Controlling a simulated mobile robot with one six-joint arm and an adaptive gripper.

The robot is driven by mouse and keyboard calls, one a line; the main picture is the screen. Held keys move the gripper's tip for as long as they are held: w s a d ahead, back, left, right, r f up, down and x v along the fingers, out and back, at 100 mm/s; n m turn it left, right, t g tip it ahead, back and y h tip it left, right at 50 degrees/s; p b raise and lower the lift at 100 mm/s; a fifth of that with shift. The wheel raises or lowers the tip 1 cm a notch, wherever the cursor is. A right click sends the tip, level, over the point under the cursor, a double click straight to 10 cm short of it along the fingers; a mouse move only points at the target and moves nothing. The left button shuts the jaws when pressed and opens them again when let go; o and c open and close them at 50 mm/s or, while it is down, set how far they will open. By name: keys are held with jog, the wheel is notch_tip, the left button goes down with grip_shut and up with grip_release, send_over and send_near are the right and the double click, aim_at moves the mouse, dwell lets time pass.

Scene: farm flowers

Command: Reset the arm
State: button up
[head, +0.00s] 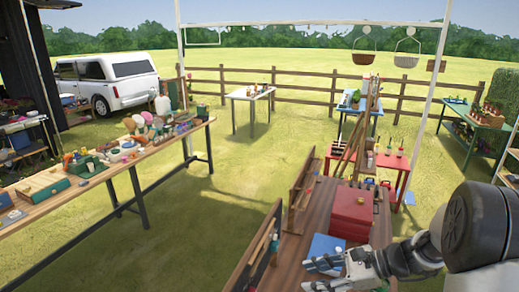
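My arm reaches in from the lower right corner. My gripper (312,275) points left, low in the picture, with its two grey fingers apart and nothing visible between them. It is over or beside the front part of a brown wooden table (292,250). A blue flat item (325,246) lies on that table just behind the fingers. The bottom edge of the picture cuts off the view below the gripper.
A red box (352,214) stands on the brown table behind my gripper. A long cluttered wooden table (160,160) runs along the left. Open grass (200,235) lies between. A white post (428,95) rises behind my arm; baskets (364,58) hang overhead.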

jog(key=s+a+r+n+g+h+b, duration=0.2)
jog(key=s+a+r+n+h+b, duration=0.15)
jog(key=s+n, duration=0.4)
jog(key=s+d+n+t+h+b, duration=0.1)
jog(key=s+n+h+b, duration=0.2)
jog(key=s+n, duration=0.3)
jog(key=s+d+f+n+t+h+b, duration=0.1)
jog(key=s+n+h, duration=0.4)
jog(key=s, duration=0.7)
jog(key=shift+s+d+n+t+b, duration=0.3)
jog(key=shift+d+t+b, duration=0.45)
jog(key=shift+b, duration=0.3)
